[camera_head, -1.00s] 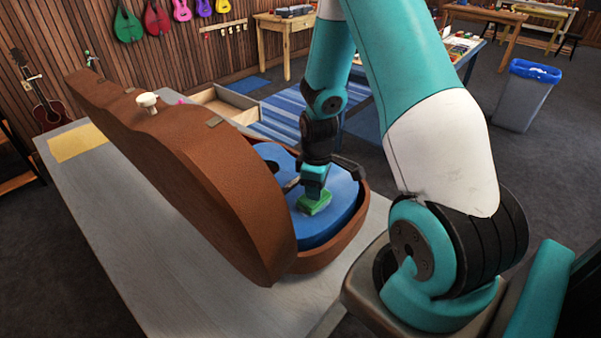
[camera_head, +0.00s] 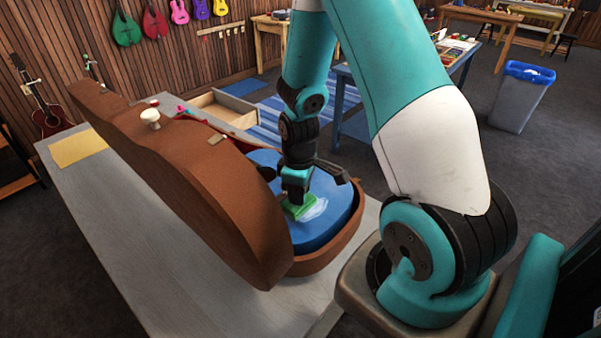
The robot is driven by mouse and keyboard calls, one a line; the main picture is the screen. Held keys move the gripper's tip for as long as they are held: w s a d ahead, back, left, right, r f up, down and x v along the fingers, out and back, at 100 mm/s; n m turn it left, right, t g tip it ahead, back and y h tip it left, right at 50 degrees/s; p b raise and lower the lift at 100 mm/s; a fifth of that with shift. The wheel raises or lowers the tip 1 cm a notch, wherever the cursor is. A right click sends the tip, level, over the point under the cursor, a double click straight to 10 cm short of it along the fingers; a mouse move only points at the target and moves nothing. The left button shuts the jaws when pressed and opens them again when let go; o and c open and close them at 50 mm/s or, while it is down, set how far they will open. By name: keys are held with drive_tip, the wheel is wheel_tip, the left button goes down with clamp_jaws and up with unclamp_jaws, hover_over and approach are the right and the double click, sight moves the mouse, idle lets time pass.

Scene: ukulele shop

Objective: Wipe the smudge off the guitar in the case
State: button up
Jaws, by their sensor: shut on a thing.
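A brown guitar case (camera_head: 215,185) lies on a grey table, its lid raised on the left side. Inside is a blue guitar (camera_head: 322,225), its body showing at the near end; the lid hides most of the rest. A pale whitish smudge (camera_head: 316,209) shows on the blue top. My gripper (camera_head: 297,196) points down over the guitar, shut on a green cloth or sponge (camera_head: 300,208). The green thing is at the smudge's left edge and seems to touch the guitar top.
The case lid stands close on the left of my gripper, and the case rim (camera_head: 340,250) curves around on the right. The grey table (camera_head: 130,235) has bare room at left, with a yellow sheet (camera_head: 78,147) at its far end. A bin (camera_head: 522,97) stands at right.

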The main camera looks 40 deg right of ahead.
drive_tip(key=shift+r+p, duration=1.15)
drive_tip(key=shift+r, duration=0.6)
